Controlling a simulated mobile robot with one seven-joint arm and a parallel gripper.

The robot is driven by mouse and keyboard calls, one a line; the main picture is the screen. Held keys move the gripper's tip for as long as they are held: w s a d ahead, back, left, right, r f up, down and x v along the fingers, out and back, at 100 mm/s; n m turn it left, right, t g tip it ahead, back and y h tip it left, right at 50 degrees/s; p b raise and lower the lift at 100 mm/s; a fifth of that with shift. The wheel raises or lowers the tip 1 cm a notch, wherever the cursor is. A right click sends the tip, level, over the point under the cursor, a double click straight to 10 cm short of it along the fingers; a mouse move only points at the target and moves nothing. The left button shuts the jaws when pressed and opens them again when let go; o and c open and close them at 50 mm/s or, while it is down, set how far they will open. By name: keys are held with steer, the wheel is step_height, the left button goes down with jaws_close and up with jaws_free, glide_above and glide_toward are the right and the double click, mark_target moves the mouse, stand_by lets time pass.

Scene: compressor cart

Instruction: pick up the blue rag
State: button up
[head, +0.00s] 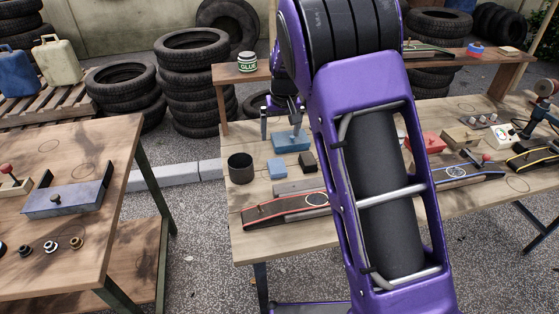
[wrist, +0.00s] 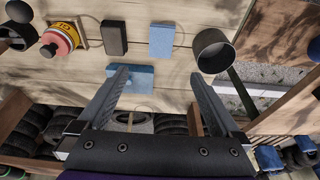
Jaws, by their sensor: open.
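Two blue things lie on the middle workbench, and I cannot tell for certain which is the rag. One is a small, light-blue, folded-looking square (head: 277,169), beside a dark block; in the wrist view this square (wrist: 162,40) lies beyond the fingertips. The other is a larger, mottled blue slab (head: 291,143) farther back; in the wrist view the slab (wrist: 135,79) shows by the left finger, partly between the fingers. My gripper (head: 281,118) is open and empty, above the back of the bench; its fingers also show in the wrist view (wrist: 158,76).
A dark cup (head: 240,168) stands left of the light-blue square, and a dark block (head: 308,162) right of it. A glue jar (head: 247,62) stands on the back shelf. My arm hides the bench's middle.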

glide_above(277, 166)
steer(key=f, duration=0.9)
steer(key=shift+s+d+f+b, duration=0.2)
steer(key=shift+s+f+b, duration=0.1)
steer(key=shift+s+f, duration=0.1)
steer(key=shift+s+x, duration=0.2)
steer(key=shift+x, duration=1.1)
steer(key=shift+s+x, duration=0.2)
steer(key=shift+x, duration=1.15)
steer(key=c, duration=1.4)
step_height(277, 166, up, 10)
steer(key=shift+f, duration=0.1)
